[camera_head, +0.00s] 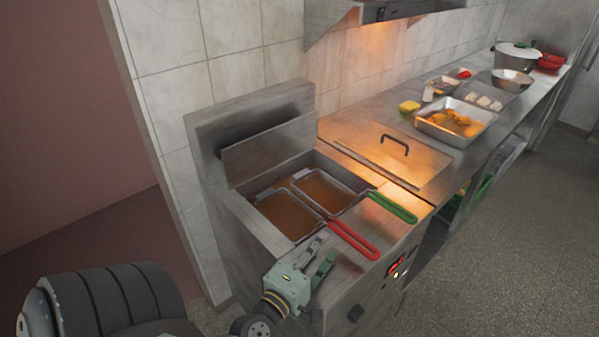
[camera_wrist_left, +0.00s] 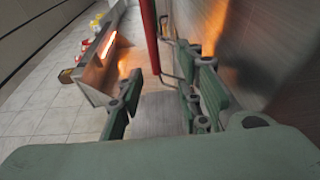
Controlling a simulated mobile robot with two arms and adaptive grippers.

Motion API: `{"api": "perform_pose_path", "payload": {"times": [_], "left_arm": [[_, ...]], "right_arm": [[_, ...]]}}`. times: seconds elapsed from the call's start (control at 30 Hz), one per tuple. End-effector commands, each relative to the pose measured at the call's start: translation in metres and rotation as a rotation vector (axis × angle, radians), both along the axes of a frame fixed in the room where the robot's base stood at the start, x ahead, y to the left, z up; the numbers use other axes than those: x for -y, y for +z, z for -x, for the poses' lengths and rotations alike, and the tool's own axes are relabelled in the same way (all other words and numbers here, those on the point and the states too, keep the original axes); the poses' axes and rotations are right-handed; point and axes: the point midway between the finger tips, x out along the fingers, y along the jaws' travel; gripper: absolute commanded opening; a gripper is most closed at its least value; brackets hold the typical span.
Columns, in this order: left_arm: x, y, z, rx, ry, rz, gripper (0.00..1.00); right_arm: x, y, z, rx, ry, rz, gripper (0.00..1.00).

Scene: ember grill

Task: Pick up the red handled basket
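The red handled basket (camera_head: 354,241) sits in the left half of the fryer, its wire frame in brown oil and its red handle sticking out over the front edge. My left gripper (camera_head: 322,258) is in front of the fryer, just left of the red handle and apart from it. In the left wrist view its fingers (camera_wrist_left: 160,100) are spread with nothing between them, and the red handle (camera_wrist_left: 151,38) shows beyond the fingertips. The right gripper is in neither view.
A green handled basket (camera_head: 393,207) sits beside the red one in the fryer (camera_head: 240,215). A steel lid with a black handle (camera_head: 394,143) lies to the right. Beyond it are a tray of food (camera_head: 456,122) and a yellow block (camera_head: 410,107). The floor at right is clear.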

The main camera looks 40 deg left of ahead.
Motion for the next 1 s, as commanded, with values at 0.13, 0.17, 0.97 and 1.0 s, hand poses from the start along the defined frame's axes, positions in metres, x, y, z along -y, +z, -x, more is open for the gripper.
{"api": "perform_pose_path", "payload": {"times": [0.13,0.17,0.97,1.0], "left_arm": [[-0.003,0.003,-0.016,0.002,0.001,0.0,0.33],[-0.003,0.004,-0.019,0.003,0.001,-0.001,0.33],[-0.007,0.005,-0.075,0.001,0.0,0.0,0.25],[-0.007,0.005,-0.075,0.001,0.0,0.0,0.21]], "right_arm": [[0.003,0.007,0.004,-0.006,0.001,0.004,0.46],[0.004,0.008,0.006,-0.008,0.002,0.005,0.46],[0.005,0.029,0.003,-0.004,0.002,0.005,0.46],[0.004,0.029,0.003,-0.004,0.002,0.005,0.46]]}}
